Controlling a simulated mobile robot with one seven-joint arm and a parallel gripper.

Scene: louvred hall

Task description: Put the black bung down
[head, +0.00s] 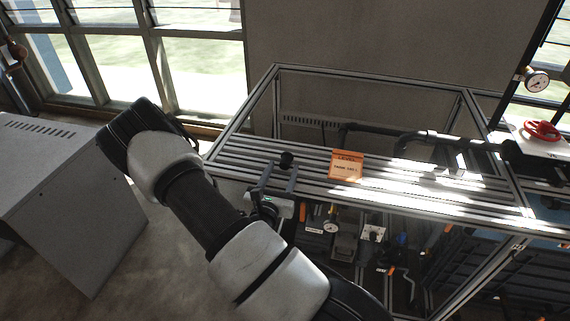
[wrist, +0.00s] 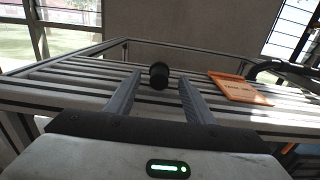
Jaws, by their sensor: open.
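The black bung (head: 286,159) sits on the slatted top of the metal frame bench (head: 312,163), near its left front edge. In the wrist view the bung (wrist: 159,75) shows between and just beyond the fingertips. My gripper (head: 279,168) is open, its two fingers pointing at the bung from the front edge of the bench. In the wrist view the fingers of my gripper (wrist: 160,80) stand well apart, with clear gaps either side of the bung. Whether the bung's underside rests fully on a slat is hard to tell.
An orange sign (head: 346,166) lies on the slats right of the bung. A dark pipe (head: 385,132) runs behind it. A red-handled valve (head: 542,130) and a gauge (head: 537,81) are at the right. A grey cabinet (head: 75,190) stands at the left.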

